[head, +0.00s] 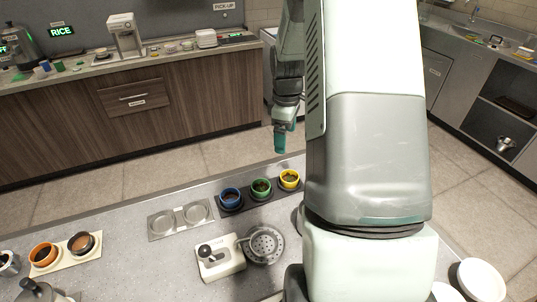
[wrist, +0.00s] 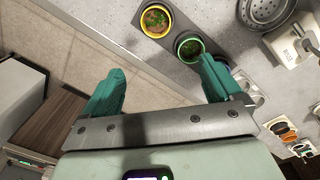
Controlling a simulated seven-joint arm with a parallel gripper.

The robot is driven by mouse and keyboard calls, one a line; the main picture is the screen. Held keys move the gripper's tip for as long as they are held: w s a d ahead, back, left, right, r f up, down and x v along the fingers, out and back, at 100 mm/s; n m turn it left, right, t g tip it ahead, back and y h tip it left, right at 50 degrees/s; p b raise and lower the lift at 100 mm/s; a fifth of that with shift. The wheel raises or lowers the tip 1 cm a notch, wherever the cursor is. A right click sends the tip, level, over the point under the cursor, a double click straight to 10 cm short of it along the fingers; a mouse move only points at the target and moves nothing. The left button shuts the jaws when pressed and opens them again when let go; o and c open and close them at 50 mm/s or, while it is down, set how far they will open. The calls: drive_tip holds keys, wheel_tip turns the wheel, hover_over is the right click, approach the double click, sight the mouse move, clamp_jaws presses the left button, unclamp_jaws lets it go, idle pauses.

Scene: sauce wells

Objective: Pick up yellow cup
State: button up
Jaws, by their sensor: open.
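The yellow cup (head: 289,181) stands upright at the right end of a dark tray (head: 262,197), with brownish-red food inside. It also shows in the wrist view (wrist: 156,20) at the top, ahead of my fingers. The green cup (head: 261,188) is in the middle of the row, and the blue cup (head: 230,197) is at the left end. My gripper (head: 281,142) hangs above and beyond the tray, apart from every cup. In the wrist view, its teal fingers (wrist: 162,70) are spread with nothing between them. The right finger partly hides the blue cup.
A metal plate with two empty round wells (head: 180,219) lies left of the tray. A white device (head: 219,258) and a round metal strainer (head: 264,244) stand in front. An orange cup (head: 44,256) is at the far left. Floor lies beyond the counter edge.

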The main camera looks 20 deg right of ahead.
approach(290, 173)
drive_tip(key=s+a+f, duration=0.1)
drive_tip(key=f, duration=0.1)
drive_tip(key=shift+n, duration=0.4)
drive_tip(key=shift+s+f, duration=0.2)
drive_tip(key=shift+f, duration=1.1)
drive_tip(key=shift+s+f, duration=0.25)
drive_tip(key=shift+f, duration=1.1)
drive_tip(key=c, duration=1.1)
